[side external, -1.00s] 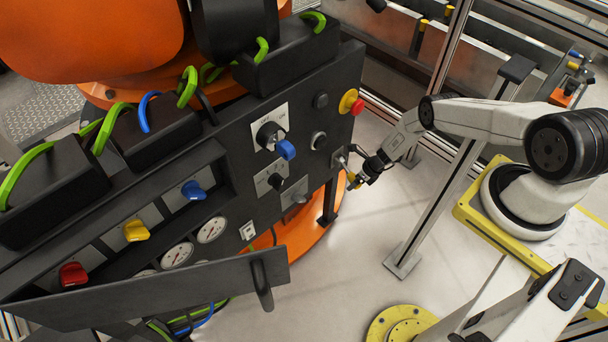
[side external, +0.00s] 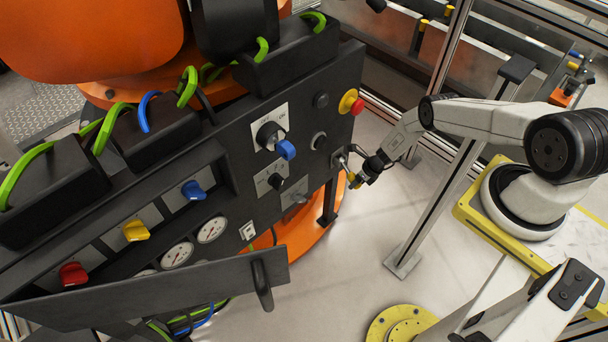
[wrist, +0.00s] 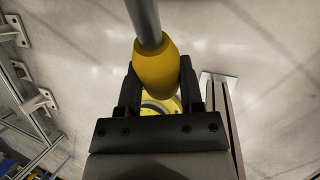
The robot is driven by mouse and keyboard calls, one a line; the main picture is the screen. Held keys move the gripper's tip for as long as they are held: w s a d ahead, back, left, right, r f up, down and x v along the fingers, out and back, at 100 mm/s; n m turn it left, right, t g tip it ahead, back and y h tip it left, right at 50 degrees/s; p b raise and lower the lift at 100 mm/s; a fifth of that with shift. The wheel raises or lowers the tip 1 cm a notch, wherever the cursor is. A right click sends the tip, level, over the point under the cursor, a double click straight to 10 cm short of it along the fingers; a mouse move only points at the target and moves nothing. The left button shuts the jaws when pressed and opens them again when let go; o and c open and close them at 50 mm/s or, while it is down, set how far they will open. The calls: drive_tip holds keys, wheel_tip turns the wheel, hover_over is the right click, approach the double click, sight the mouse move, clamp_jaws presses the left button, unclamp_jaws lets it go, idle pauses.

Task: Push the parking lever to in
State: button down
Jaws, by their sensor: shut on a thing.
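The parking lever has a grey rod (wrist: 145,22) and a yellow grip (wrist: 156,62). In the side view the yellow grip (side external: 354,180) stands out from the right edge of the dark panel, below the red button. My gripper (wrist: 159,88) is shut on the yellow grip, with one black finger on each side of it. In the side view my gripper (side external: 360,177) comes to the lever from the right.
The dark control panel (side external: 235,165) carries a blue-handled rotary switch (side external: 285,149), a red button on yellow (side external: 351,102) and several coloured knobs. An open flap (side external: 160,284) juts out at lower left. A metal post (side external: 435,175) stands beside my arm.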

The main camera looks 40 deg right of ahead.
drive_tip(key=shift+s+r, duration=0.1)
drive_tip(key=shift+r, duration=0.05)
drive_tip(key=shift+s+a+r+m+g, duration=0.1)
drive_tip(key=shift+s+r+m+g, duration=0.1)
drive_tip(key=shift+r+g, duration=0.45)
drive_tip(key=shift+s+r+m+g, duration=0.1)
drive_tip(key=shift+s+r+g, duration=0.2)
drive_tip(key=shift+g, duration=0.55)
drive_tip(key=shift+w, duration=0.1)
drive_tip(key=shift+c, duration=1.2)
unclamp_jaws()
drive_tip(key=shift+r, duration=0.15)
drive_tip(key=v, duration=0.7)
drive_tip(key=shift+r, duration=0.3)
